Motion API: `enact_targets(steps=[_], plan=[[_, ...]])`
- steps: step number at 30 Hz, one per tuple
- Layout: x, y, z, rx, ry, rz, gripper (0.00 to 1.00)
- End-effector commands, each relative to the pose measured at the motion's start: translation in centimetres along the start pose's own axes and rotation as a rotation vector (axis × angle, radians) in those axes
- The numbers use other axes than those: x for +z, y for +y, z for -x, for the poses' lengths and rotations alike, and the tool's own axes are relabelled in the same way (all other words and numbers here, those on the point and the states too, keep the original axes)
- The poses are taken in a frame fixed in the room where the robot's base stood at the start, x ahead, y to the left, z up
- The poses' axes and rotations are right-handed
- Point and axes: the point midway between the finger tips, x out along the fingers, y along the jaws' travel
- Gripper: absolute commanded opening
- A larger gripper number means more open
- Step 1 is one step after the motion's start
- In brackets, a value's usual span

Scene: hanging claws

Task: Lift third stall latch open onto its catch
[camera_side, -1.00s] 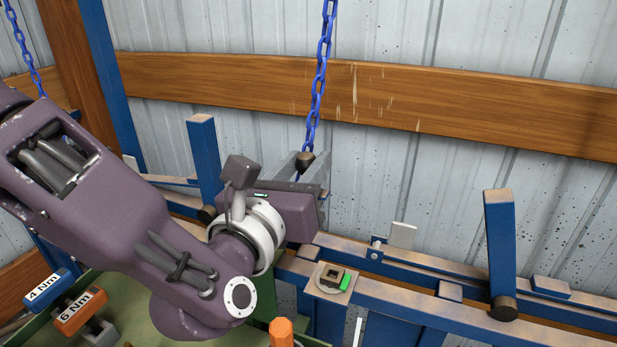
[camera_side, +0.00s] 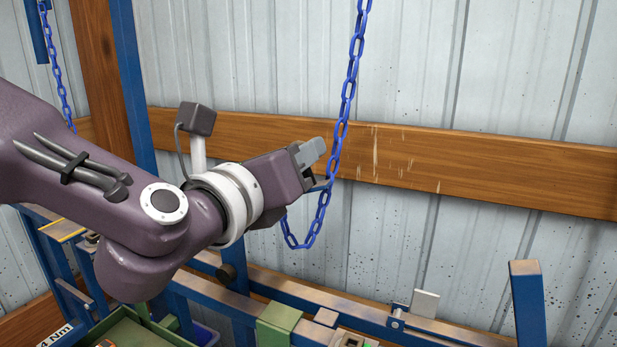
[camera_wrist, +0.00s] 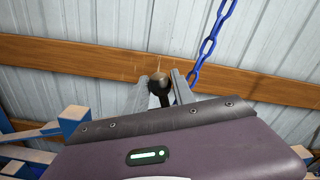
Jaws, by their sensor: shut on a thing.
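My gripper (camera_side: 312,168) is raised in front of the wooden rail, well above the blue stall frame. In the wrist view its grey fingers (camera_wrist: 160,98) are closed around a dark knob (camera_wrist: 158,79) with a brownish top. A blue chain (camera_side: 345,110) comes down from above, passes beside the fingers, and hangs in a slack loop whose end goes up behind my gripper. The chain also shows in the wrist view (camera_wrist: 212,45), right of the fingers. Its join with the knob is hidden. I cannot tell which part is the third latch or its catch.
Blue stall bars (camera_side: 350,325) run below, with a light plate on a bracket (camera_side: 425,303) and a blue upright post (camera_side: 526,302) at right. Another chain (camera_side: 58,80) hangs at far left. A green tray (camera_side: 135,330) stands below my arm. The wall area right of the chain is clear.

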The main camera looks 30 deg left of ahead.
Motion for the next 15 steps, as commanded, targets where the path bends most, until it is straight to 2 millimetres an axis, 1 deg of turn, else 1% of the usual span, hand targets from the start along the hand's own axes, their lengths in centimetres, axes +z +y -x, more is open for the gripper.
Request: enact_targets(steps=[1,3,6,11,15], plan=[[0.8,0.4,-0.1,0.009,-0.004,0.015,0.00],[1.7,0.5,-0.1,0.011,-0.005,0.034,0.00],[2.5,0.5,-0.1,0.009,-0.004,0.054,0.00],[3.1,0.7,-0.1,0.010,-0.004,0.069,0.00],[4.9,1.1,-0.1,0.009,-0.005,0.108,0.00]])
